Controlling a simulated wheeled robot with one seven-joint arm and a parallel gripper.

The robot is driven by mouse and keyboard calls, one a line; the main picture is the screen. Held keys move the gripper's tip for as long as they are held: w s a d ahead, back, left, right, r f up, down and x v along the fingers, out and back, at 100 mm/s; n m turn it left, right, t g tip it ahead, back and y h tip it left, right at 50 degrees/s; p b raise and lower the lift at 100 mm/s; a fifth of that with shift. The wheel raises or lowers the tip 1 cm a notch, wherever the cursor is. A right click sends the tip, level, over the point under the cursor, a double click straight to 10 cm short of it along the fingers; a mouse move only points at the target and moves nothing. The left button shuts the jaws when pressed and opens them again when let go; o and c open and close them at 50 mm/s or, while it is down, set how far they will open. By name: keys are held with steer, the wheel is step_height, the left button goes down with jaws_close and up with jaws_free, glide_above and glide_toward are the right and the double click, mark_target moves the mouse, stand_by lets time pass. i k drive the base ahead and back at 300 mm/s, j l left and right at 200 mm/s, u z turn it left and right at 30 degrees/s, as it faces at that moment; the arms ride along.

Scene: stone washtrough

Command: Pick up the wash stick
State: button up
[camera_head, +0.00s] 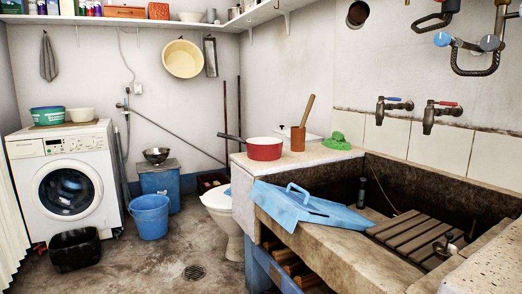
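A light brown wooden stick (308,109), which may be the wash stick, leans up and to the right out of a reddish-brown cup (298,139). The cup stands on the pale counter beside the stone trough, and the stick's lower end is hidden inside it. Two thin dark poles, one on the left (225,115) and one on the right (239,110), stand upright in the back corner. I cannot tell for certain which of these is the wash stick. My gripper is not in view.
A red pot (264,149) with a handle stands left of the cup, and a green cloth (336,141) lies to its right. A blue board (310,206) lies across the trough (340,250). A toilet, buckets and washing machine (66,180) stand left; some floor is clear.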

mark_target(312, 97)
steer(key=z, duration=0.75)
steer(key=i+j+z, duration=0.1)
steer(key=j+z, duration=0.65)
steer(key=j, duration=0.15)
steer(key=j+z, duration=0.35)
steer(key=i+j, duration=0.05)
steer(key=j, duration=0.05)
